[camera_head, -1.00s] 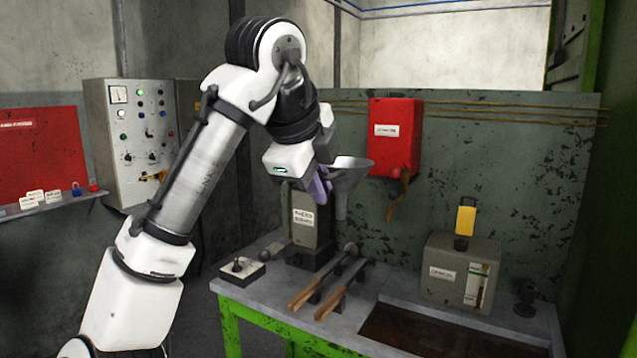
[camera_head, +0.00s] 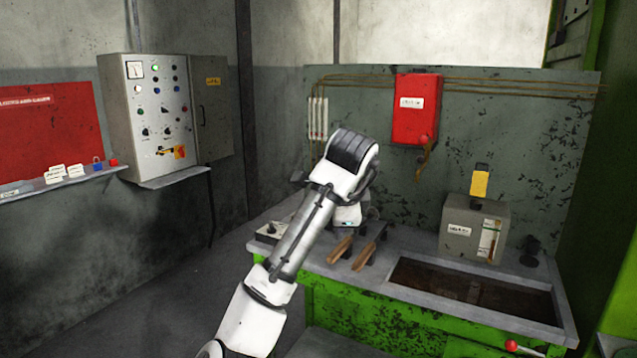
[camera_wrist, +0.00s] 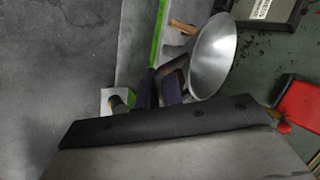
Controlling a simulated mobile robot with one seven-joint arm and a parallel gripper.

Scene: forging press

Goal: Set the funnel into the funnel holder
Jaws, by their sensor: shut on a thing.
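The funnel (camera_wrist: 213,58) is a grey metal cone, its wide mouth facing the camera in the wrist view. My gripper (camera_wrist: 165,88), with dark purple fingers, is shut on the funnel's side below the rim. In the head view my arm hides the fingers and nearly all of the funnel, over the back left of the bench. A small dark stand (camera_head: 530,250) is at the bench's right end, apart from my gripper; I cannot tell whether it is the funnel holder.
Two wooden handles (camera_head: 340,250) lie on the bench (camera_head: 405,237). A grey labelled box (camera_head: 474,230) with a yellow piece on top stands behind a dark recessed basin (camera_head: 470,290). A red wall box (camera_head: 415,108) hangs above. A grey control cabinet (camera_head: 155,125) is at left.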

